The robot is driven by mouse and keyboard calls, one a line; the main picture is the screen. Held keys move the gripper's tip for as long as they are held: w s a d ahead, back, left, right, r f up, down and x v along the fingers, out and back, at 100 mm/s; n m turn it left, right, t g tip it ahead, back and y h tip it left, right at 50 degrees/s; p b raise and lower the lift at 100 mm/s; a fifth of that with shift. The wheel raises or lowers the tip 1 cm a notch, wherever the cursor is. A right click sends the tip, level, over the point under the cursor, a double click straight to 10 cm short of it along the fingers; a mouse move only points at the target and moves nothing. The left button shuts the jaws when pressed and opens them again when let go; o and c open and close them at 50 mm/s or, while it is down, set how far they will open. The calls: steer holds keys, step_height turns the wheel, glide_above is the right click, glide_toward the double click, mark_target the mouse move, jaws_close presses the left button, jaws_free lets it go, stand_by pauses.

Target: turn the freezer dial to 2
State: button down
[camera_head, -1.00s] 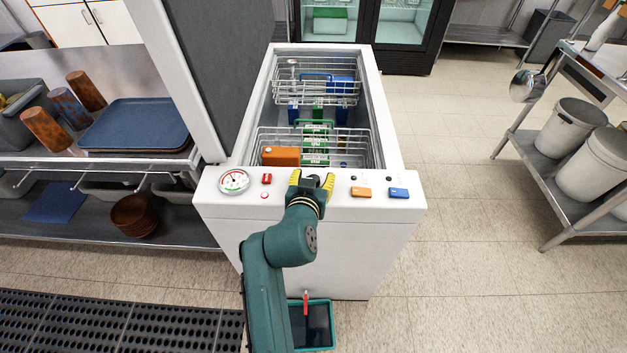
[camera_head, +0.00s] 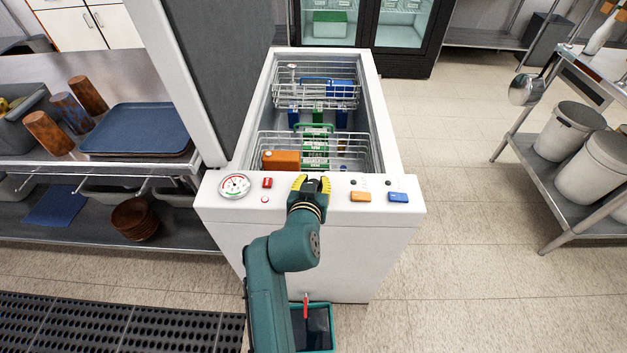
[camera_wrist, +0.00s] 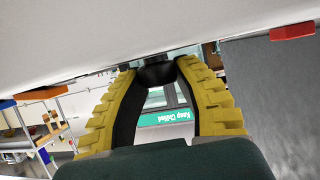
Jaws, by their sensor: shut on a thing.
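The chest freezer (camera_head: 330,214) stands in the middle of the head view. My gripper (camera_head: 312,182) is at its white front panel, between the red switch and the orange and blue buttons. In the wrist view my gripper (camera_wrist: 155,74) has its yellow, ribbed fingers closed on the dark freezer dial (camera_wrist: 156,75), touching it from both sides. The fingers cover most of the dial in the head view. Its pointer and numbers cannot be read.
A round gauge (camera_head: 234,186), red switch (camera_head: 267,183), orange button (camera_head: 361,196) and blue button (camera_head: 398,197) share the panel. The raised lid (camera_head: 185,75) stands at the left. Wire baskets (camera_head: 345,150) hold packages. A teal tray (camera_head: 318,338) lies below on the floor.

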steer(key=shift+d+r+n+y+p, duration=0.15)
steer(key=shift+n+y+p, duration=0.5)
steer(key=shift+p, duration=0.65)
steer(key=shift+r+n+y+p, duration=0.25)
steer(key=shift+n+y+p, duration=0.35)
steer(key=shift+p, duration=0.7)
steer(key=shift+f+n+y+p, duration=0.35)
steer(key=shift+n+y, duration=0.4)
steer(key=shift+y, duration=0.3)
steer(key=n+y+b, duration=0.1)
steer(key=f+n+g+y+b, duration=0.1)
steer(key=y+b, duration=0.1)
steer(key=shift+n, duration=0.4)
steer(key=n+g+y+b, duration=0.1)
steer(key=n+y+b, duration=0.1)
steer(key=b, duration=0.2)
steer(key=shift+g, duration=0.3)
steer(key=n+g+y+b, duration=0.1)
steer(key=n+y+b, duration=0.1)
steer(key=b, duration=0.1)
steer(key=shift+r+g, duration=0.2)
steer(key=shift+g, duration=0.2)
steer(key=c, duration=0.7)
jaws_free()
steer(key=shift+r, duration=0.1)
steer(key=shift+n, duration=0.3)
steer(key=shift+r, duration=0.15)
